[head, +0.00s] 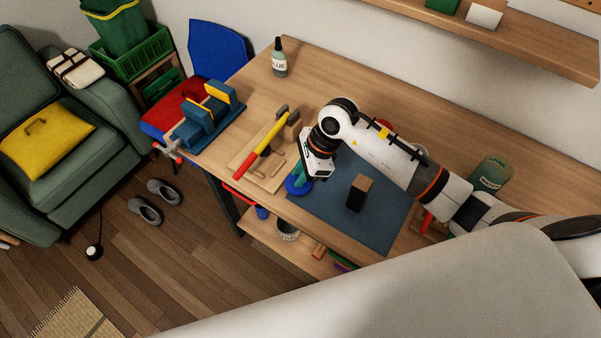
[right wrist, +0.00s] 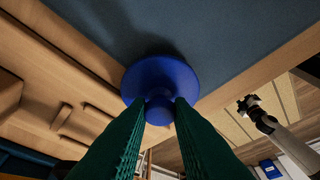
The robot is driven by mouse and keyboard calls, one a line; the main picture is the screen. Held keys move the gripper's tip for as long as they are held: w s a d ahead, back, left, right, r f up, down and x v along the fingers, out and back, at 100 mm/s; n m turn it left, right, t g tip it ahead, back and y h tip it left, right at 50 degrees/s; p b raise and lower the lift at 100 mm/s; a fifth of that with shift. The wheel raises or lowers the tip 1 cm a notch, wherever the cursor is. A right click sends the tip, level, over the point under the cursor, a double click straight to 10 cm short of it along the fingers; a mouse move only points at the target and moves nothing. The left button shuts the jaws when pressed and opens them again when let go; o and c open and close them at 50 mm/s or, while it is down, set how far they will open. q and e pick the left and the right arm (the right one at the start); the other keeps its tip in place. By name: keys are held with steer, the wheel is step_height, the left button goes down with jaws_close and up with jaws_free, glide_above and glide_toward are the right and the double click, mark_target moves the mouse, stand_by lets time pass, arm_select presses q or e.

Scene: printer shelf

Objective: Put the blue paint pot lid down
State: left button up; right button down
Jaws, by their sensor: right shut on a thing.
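The blue paint pot lid (right wrist: 160,76) is a round disc with a knob (right wrist: 160,108). My right gripper (right wrist: 158,118) is shut on that knob with its green fingers. In the head view, the right gripper (head: 305,176) is over the front left corner of the dark blue mat (head: 335,205) on the workbench. The lid (head: 295,187) partly shows beneath it. The lid's shadow falls on the mat close by; I cannot tell whether it touches. A white arm with a dark gripper, apparently my left (right wrist: 248,104), shows small in the right wrist view; its jaws are unclear.
A dark block with a wooden top (head: 359,192) stands on the mat, right of the gripper. A wooden board with a yellow and red tool (head: 268,135) lies left. A glue bottle (head: 279,58) stands at the back, a green jar (head: 492,174) at the right.

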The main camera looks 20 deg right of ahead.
steer(key=shift+f, duration=0.45)
steer(key=shift+f, duration=0.1)
steer(key=shift+f, duration=0.15)
steer(key=c, duration=1.3)
jaws_free()
